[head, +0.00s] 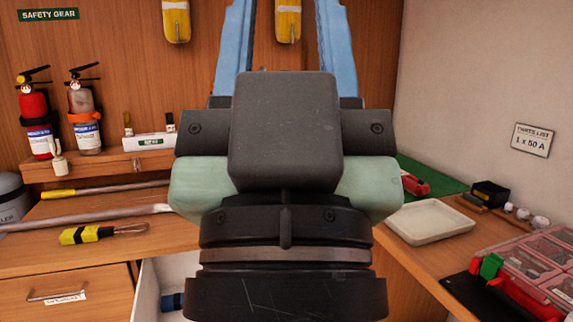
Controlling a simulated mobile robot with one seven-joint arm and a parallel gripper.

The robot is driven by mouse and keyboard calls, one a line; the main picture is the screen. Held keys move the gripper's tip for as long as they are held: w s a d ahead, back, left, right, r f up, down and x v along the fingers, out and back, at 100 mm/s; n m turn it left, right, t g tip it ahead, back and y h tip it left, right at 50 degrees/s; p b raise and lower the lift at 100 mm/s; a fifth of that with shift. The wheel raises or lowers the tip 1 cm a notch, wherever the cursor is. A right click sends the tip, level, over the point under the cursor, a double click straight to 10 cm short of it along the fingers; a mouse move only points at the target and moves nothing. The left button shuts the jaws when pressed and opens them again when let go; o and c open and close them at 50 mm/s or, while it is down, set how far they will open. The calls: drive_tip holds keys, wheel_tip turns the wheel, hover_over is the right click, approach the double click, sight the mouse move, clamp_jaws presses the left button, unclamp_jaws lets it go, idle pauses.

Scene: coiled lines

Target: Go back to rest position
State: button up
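My gripper (283,35) fills the middle of the head view, seen from behind its dark wrist and housing. Its two blue fingers point up and stand wide apart. Their tips run to the top edge of the picture. No held thing shows between them; a yellow item (288,20) hangs on the wooden wall behind. The housing hides the middle of the workbench.
Left are two fire extinguishers (37,120) (84,115), long rods (90,216) and a yellow-black tool (90,235) on the wooden bench. An open drawer (150,290) is below. Right are a cream tray (430,222), a black box (490,193) and a pink-lidded organiser (540,262).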

wheel_tip(320, 180, up, 16)
drive_tip(key=p, duration=1.3)
drive_tip(key=shift+p, duration=0.4)
